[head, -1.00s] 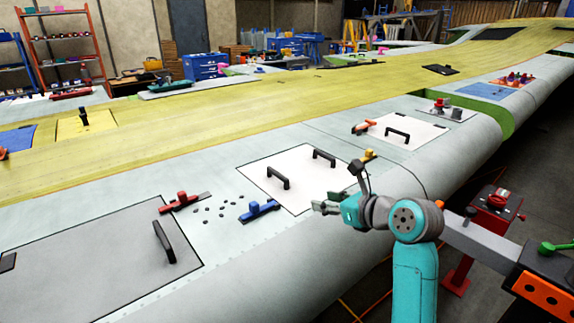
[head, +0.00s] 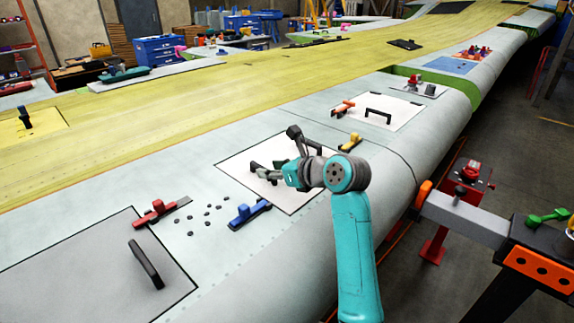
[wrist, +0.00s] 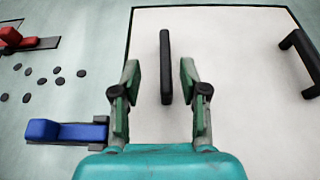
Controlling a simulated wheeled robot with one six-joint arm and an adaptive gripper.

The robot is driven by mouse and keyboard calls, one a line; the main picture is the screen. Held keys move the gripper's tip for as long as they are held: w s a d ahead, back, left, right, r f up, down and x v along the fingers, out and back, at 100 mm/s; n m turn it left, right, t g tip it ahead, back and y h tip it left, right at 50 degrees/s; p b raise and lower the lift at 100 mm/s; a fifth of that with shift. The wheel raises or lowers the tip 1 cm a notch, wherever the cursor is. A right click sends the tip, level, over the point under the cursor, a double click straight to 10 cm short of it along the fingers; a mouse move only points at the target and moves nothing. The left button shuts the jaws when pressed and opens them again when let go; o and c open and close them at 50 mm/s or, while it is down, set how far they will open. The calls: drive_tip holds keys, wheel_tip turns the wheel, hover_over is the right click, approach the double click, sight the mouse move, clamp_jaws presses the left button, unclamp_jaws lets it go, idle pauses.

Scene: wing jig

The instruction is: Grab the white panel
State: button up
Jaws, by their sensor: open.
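The white panel (head: 290,200) lies set in the pale wing surface, with two black bar handles. It also fills the right of the wrist view (wrist: 240,70). My gripper (head: 258,170) is over this panel, open and empty. In the wrist view, the near black handle (wrist: 165,65) lies between the two spread green fingers of my gripper (wrist: 160,80). I cannot tell the height gap between fingers and handle. The second handle (wrist: 302,62) is at the right edge. In the head view my gripper and arm partly cover the handles.
A blue clamp (head: 248,213) sits by the panel's left edge, with loose dark discs (head: 207,213) and a red clamp (head: 155,212) beyond. A yellow clamp (head: 350,142) is at its right. Another white panel (head: 400,117) with one handle lies farther along the wing.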

sight(263, 167)
drive_tip(key=shift+w+d+f+x, duration=0.1)
drive_tip(key=shift+x, duration=0.75)
drive_tip(key=shift+w+d+f+x, duration=0.1)
drive_tip(key=shift+x, duration=0.75)
drive_tip(key=shift+d+f+x, duration=0.1)
drive_tip(key=shift+x, duration=0.8)
clamp_jaws()
drive_tip(key=shift+r, duration=0.1)
